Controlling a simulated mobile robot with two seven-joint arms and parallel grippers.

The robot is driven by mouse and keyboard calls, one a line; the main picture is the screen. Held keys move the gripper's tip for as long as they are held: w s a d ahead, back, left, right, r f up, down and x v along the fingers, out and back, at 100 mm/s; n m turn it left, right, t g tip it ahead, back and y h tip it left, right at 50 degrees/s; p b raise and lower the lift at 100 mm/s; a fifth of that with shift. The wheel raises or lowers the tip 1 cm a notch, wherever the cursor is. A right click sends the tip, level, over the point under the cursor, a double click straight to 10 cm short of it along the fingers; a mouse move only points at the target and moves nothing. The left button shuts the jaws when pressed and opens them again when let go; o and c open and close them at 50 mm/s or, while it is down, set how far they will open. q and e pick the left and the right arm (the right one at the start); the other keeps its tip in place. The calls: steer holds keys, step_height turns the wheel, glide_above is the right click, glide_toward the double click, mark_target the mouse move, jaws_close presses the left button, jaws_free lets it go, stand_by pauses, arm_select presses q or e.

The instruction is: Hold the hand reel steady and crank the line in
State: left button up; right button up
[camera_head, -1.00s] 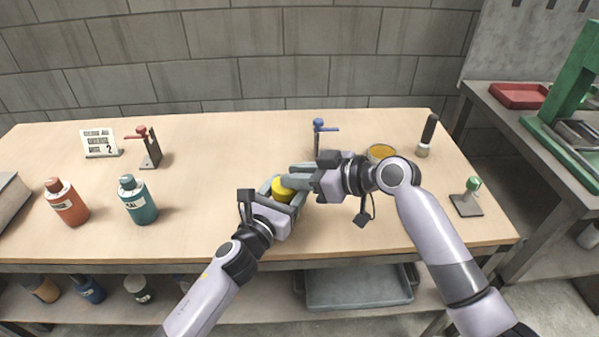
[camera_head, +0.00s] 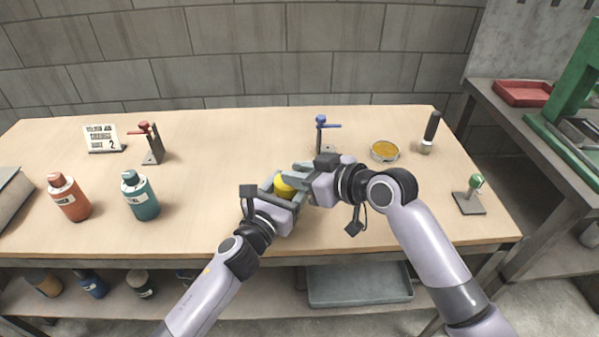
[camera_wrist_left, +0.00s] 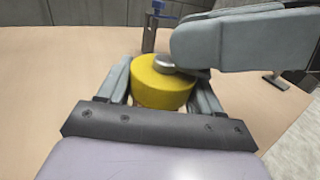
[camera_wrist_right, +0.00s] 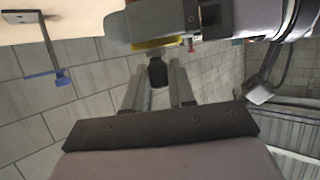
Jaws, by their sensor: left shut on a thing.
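The hand reel shows as a yellow drum (camera_head: 284,185) over the front middle of the table. In the left wrist view the drum (camera_wrist_left: 160,88) sits between the two fingers of my left gripper (camera_wrist_left: 160,92), which is shut on its sides. A grey metal piece (camera_wrist_left: 165,63) shows on its top. My right gripper (camera_head: 298,178) comes in from the right, its fingers over the reel. In the right wrist view a dark knob (camera_wrist_right: 158,72) lies between its fingers (camera_wrist_right: 157,82); whether they clamp it is unclear. The right fingers hide part of the reel's top.
A blue-topped stand (camera_head: 321,130) is just behind the grippers. An amber dish (camera_head: 385,151), a black-handled brush (camera_head: 428,132) and a green-knobbed stand (camera_head: 470,195) are right. Orange (camera_head: 69,197) and teal (camera_head: 140,195) bottles, a red-topped stand (camera_head: 151,143) and a sign (camera_head: 104,139) are left.

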steer(key=o, duration=0.3)
steer(key=shift+s+d, duration=0.1)
steer(key=v, duration=1.1)
steer(key=shift+s+d+r, duration=0.2)
steer(key=shift+d+r, duration=0.05)
arm_select(q)
steer(key=o, duration=1.2)
